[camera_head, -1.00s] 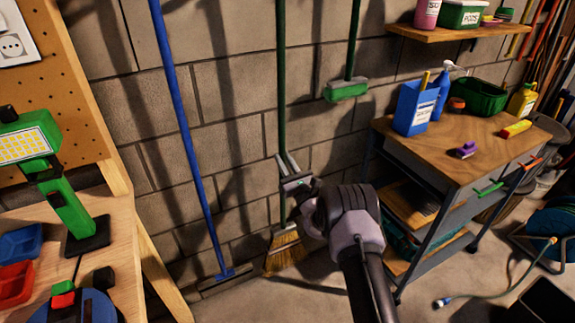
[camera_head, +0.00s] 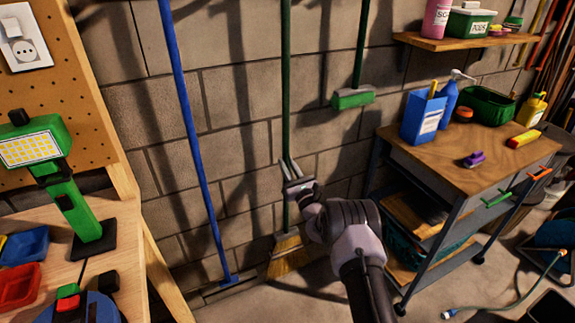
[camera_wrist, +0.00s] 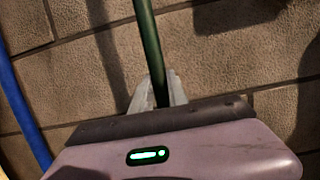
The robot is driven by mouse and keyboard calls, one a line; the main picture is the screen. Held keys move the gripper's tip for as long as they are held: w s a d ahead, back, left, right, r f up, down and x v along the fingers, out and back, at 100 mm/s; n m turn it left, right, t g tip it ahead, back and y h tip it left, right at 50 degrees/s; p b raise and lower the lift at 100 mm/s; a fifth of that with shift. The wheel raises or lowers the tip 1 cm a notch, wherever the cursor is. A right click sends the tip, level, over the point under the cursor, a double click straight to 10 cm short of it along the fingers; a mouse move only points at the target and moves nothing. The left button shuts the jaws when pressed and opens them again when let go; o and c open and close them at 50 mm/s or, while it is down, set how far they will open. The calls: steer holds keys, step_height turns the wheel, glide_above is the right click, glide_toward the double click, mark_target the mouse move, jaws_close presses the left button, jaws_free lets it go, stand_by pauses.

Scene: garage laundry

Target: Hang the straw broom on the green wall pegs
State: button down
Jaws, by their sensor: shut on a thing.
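The straw broom (camera_head: 288,257) has a long green handle and yellow straw bristles. It stands nearly upright against the grey block wall, with its bristles low near the floor. My gripper (camera_head: 290,168) is shut on the lower part of the green handle, above the bristles. In the wrist view the handle (camera_wrist: 150,40) runs up between my two pale fingers (camera_wrist: 157,88). The top of the handle leaves the picture, and the green wall pegs are not visible in either view.
A blue-handled tool (camera_head: 190,120) leans on the wall at left. A green brush head (camera_head: 352,98) hangs at right. A wooden-topped cart (camera_head: 460,150) with bottles stands at right, below a shelf (camera_head: 465,45). A workbench with a green lamp (camera_head: 75,195) is at left.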

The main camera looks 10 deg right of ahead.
steer(key=shift+f, duration=0.55)
steer(key=c, duration=1.2)
jaws_free()
steer(key=shift+f, duration=0.1)
